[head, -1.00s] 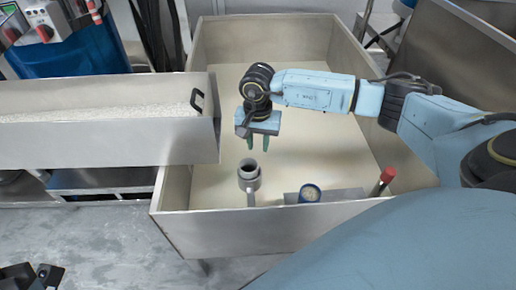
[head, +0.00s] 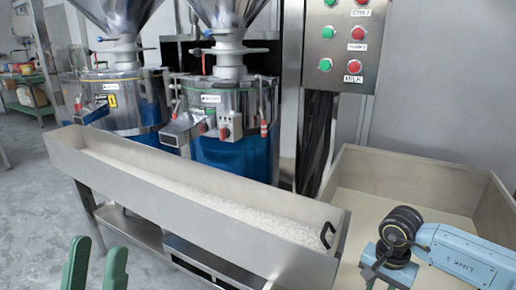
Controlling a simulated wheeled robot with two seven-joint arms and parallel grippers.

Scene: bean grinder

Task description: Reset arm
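My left gripper (head: 96,268) shows at the bottom left of the head view, its two green fingers upright and clearly apart with nothing between them. It is in front of the long metal trough, over the floor side. My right gripper (head: 381,283) hangs at the bottom right, over the beige-lined bin. Its fingers are mostly cut off by the lower picture edge, but their upper parts look apart. No object shows in it.
The metal trough (head: 215,228) of pale grains runs across the middle, with a black handle (head: 327,235) at its right end. The bin (head: 415,160) stands right of it. Two blue grinders (head: 235,150) and a button panel (head: 345,45) stand behind. Floor is free at left.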

